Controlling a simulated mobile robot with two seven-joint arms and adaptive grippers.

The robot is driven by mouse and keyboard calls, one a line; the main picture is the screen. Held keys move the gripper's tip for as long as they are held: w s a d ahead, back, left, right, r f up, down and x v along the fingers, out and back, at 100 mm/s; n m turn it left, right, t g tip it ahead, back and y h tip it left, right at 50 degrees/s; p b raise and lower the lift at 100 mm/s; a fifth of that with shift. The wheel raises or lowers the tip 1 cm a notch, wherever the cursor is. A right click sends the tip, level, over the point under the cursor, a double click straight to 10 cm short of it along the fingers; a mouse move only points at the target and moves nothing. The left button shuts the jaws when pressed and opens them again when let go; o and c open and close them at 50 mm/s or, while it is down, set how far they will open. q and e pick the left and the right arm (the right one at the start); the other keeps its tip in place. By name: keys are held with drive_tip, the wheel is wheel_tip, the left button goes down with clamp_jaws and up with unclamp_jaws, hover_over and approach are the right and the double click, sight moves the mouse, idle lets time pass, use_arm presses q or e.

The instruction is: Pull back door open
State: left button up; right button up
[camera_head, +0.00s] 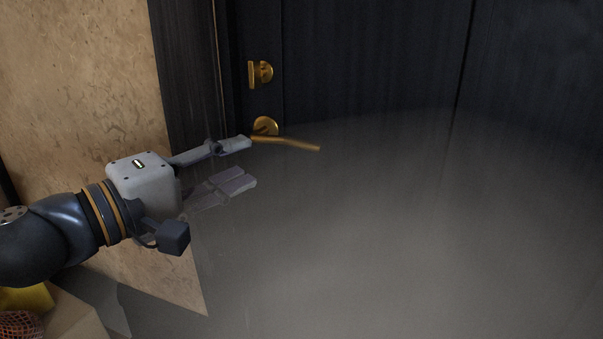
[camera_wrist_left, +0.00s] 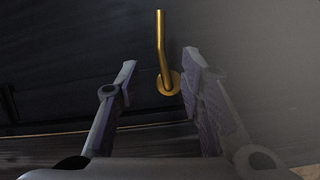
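The dark door (camera_head: 375,65) fills the upper right of the head view and looks shut against its frame. Its brass lever handle (camera_head: 290,143) points to the right from a round rose, below a brass latch plate with a knob (camera_head: 260,73). My left gripper (camera_head: 248,162) is open and empty, with its fingertips just left of the lever, near the rose. In the left wrist view, the lever (camera_wrist_left: 161,45) shows between and beyond the two spread fingers; I cannot tell whether either finger touches it. My right gripper is not in view.
A tan clay wall (camera_head: 75,75) and the dark door frame (camera_head: 187,75) stand left of the door. A box-like object (camera_head: 75,317) with yellow and red mesh items sits at the bottom left. A grey haze covers the lower right.

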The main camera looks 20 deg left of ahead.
sight(288, 144)
use_arm(q)
drive_tip(key=x, duration=1.1)
drive_tip(key=shift+w+d+b, duration=0.2)
drive_tip(key=shift+w+b, duration=0.05)
drive_tip(key=shift+b, duration=0.15)
